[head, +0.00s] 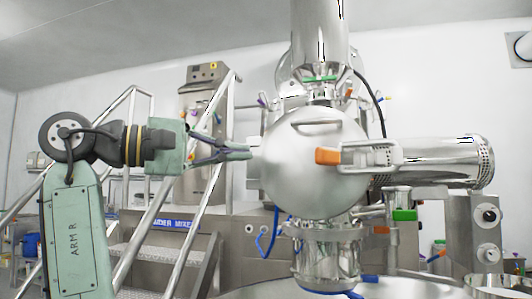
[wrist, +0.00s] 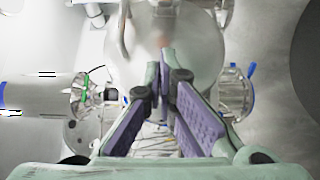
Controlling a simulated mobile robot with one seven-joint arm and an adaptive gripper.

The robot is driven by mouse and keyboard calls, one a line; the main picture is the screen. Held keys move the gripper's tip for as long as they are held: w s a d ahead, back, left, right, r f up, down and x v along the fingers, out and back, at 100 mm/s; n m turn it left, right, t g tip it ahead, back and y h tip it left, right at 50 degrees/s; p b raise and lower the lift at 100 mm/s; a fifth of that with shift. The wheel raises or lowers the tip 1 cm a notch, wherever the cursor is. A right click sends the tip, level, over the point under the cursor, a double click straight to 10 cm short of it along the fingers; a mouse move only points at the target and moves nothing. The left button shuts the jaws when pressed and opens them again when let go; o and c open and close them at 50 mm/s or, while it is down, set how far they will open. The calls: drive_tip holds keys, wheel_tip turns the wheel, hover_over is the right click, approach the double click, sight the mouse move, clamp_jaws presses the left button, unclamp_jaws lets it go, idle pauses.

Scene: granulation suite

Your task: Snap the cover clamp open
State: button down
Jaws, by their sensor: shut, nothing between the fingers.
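The cover clamp (head: 370,157) is a pale metal latch with an orange end, on the right side of a round, domed steel cover (head: 305,180). Its orange end lies over the cover's face. My gripper (head: 248,150) is at the cover's left edge in the head view, well left of the clamp. I cannot tell whether its tips touch the cover. In the wrist view my gripper (wrist: 164,65) is shut and empty, its purple-padded fingers together in front of the cover (wrist: 200,45). I cannot make out the clamp clearly there.
A curved handle (head: 318,122) crosses the cover's upper part. A steel duct (head: 318,40) rises above, and a horizontal steel cylinder (head: 445,162) extends right. Stairs with railings (head: 160,200) stand at left. A green-handled fitting (head: 404,215) sits below the clamp.

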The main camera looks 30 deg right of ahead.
sight(335, 158)
drive_tip(key=d, duration=0.3)
drive_tip(key=s+d+p, duration=0.1)
drive_tip(key=d, duration=0.2)
drive_tip(key=d+p, duration=0.1)
drive_tip(key=d, duration=0.2)
drive_tip(key=shift+s+d+r, duration=0.1)
drive_tip(key=shift+s+d, duration=0.1)
drive_tip(key=shift+d, duration=0.15)
drive_tip(key=shift+s+p, duration=0.4)
drive_tip(key=shift+s, duration=1.55)
drive_tip(key=shift+s, duration=0.1)
drive_tip(key=shift+s+a+n+t+b, duration=0.2)
drive_tip(key=shift+n+t+b, duration=0.1)
drive_tip(key=shift+t, duration=0.2)
